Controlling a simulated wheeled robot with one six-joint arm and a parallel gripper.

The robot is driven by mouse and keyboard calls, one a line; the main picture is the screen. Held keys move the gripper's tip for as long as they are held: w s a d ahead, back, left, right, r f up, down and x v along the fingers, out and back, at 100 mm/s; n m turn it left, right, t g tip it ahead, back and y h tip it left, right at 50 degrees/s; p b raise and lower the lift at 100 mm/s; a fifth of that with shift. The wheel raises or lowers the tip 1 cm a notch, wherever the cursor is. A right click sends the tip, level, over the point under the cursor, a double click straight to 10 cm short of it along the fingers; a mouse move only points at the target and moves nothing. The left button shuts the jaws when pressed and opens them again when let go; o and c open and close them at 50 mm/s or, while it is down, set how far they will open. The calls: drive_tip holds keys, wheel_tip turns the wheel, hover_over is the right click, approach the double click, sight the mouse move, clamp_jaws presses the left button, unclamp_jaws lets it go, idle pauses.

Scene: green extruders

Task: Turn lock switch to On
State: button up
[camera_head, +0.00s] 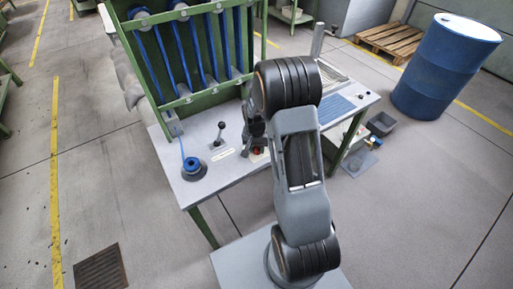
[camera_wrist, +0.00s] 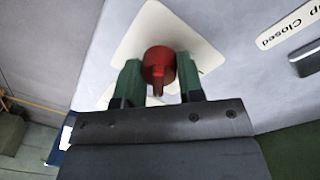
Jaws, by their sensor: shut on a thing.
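The lock switch is a red rotary knob (camera_wrist: 158,66) on a pale diamond-shaped plate (camera_wrist: 150,28), seen in the wrist view. Its pointer ridge faces the bottom of that picture, toward my gripper. My gripper (camera_wrist: 160,80) has its two green fingers on either side of the knob and is shut on it. In the head view a small bit of red knob (camera_head: 257,150) shows beside my gripper (camera_head: 254,140), low over the table panel. My arm hides much of that spot. The plate's On marking cannot be read.
A grey table (camera_head: 207,188) carries a black lever (camera_head: 220,130) and a blue round knob (camera_head: 192,165) left of my gripper. A green rack with blue tubes (camera_head: 185,55) stands behind. A blue barrel (camera_head: 440,65) and a wooden pallet (camera_head: 388,38) stand right.

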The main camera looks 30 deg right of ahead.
sight(255, 147)
drive_tip(key=n+b, duration=0.1)
drive_tip(key=n, duration=0.9)
drive_tip(key=shift+n+t, duration=0.3)
idle(0.5)
drive_tip(key=o, duration=0.9)
drive_tip(key=shift+o, duration=0.2)
drive_tip(key=shift+r, duration=0.1)
wheel_tip(255, 147, up, 14)
drive_tip(key=shift+a+f, duration=0.2)
drive_tip(key=shift+a, duration=0.2)
drive_tip(key=shift+s, duration=0.1)
